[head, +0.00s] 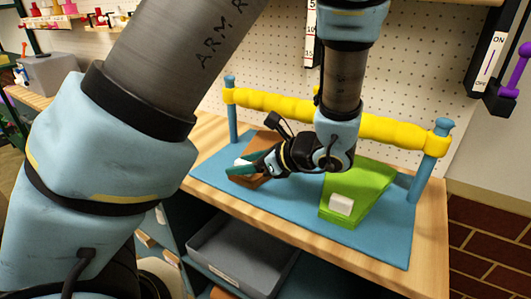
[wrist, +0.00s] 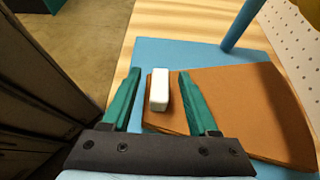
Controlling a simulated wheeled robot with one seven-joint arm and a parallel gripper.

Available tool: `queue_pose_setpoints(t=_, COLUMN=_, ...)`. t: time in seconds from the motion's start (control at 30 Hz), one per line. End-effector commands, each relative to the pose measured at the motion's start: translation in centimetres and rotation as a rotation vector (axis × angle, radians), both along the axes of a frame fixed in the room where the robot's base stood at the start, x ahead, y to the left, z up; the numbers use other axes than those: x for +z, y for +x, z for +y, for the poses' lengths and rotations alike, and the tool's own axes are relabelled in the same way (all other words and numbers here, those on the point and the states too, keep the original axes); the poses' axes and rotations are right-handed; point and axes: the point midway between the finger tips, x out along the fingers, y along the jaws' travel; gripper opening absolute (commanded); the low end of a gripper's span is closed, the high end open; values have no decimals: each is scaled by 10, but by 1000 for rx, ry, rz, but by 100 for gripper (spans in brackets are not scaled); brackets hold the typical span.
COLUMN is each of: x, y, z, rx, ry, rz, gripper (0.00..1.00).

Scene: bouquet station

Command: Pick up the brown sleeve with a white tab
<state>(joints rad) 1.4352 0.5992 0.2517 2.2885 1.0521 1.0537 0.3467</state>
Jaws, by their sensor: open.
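The brown sleeve (wrist: 235,95) lies flat on the blue mat (wrist: 185,53), its white tab (wrist: 159,90) standing up near its narrow end. In the head view the brown sleeve (head: 270,144) is partly hidden by my gripper (head: 250,163). In the wrist view my gripper (wrist: 157,95) is open, with one green finger on each side of the white tab.
A yellow padded bar (head: 385,131) on blue posts (head: 432,160) runs behind the sleeves. A pegboard wall (head: 410,70) stands behind the wooden table (head: 431,235). A grey bin (head: 240,255) sits on a shelf below. The mat's front strip is clear.

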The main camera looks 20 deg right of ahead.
Motion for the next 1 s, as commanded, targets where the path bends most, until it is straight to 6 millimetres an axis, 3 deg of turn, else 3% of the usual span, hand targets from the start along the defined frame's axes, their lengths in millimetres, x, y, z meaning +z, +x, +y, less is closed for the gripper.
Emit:
queue_pose_setpoints(t=0.07, x=0, y=0, z=0, rx=0, ry=0, rz=0, gripper=57)
queue_pose_setpoints(t=0.57, x=0, y=0, z=0, rx=0, ry=0, rz=0, gripper=0)
queue_pose_setpoints(t=1.0, x=0, y=0, z=0, rx=0, ry=0, rz=0, gripper=0)
